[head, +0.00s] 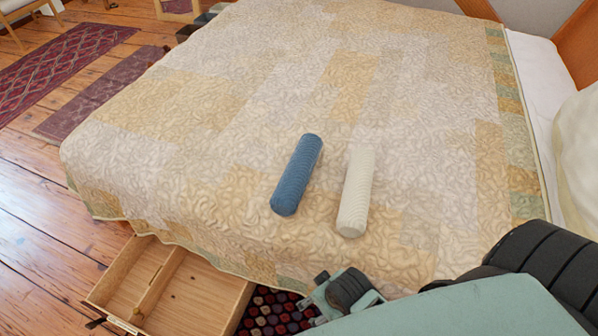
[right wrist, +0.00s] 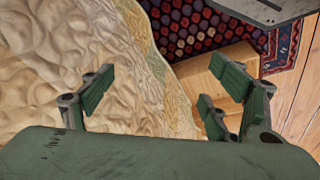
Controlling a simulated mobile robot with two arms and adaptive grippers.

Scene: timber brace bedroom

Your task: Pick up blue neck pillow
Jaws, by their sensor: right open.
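The blue neck pillow (head: 297,174) is a ribbed blue cylinder lying on the quilted bed (head: 230,110), near its front edge. A similar cream pillow (head: 356,190) lies just to its right, apart from it. My right gripper (head: 345,292) is at the front edge of the bed, below and to the right of the blue pillow and apart from it. In the right wrist view its fingers (right wrist: 155,98) are spread and empty, over the quilt's edge. No pillow shows in that view. My left gripper is not in view.
An open wooden drawer (head: 180,290) juts out under the front left of the bed. A patterned rug (head: 270,312) lies beside it. A white pillow (head: 580,150) sits at the right end of the bed. The bed around the two cylinders is clear.

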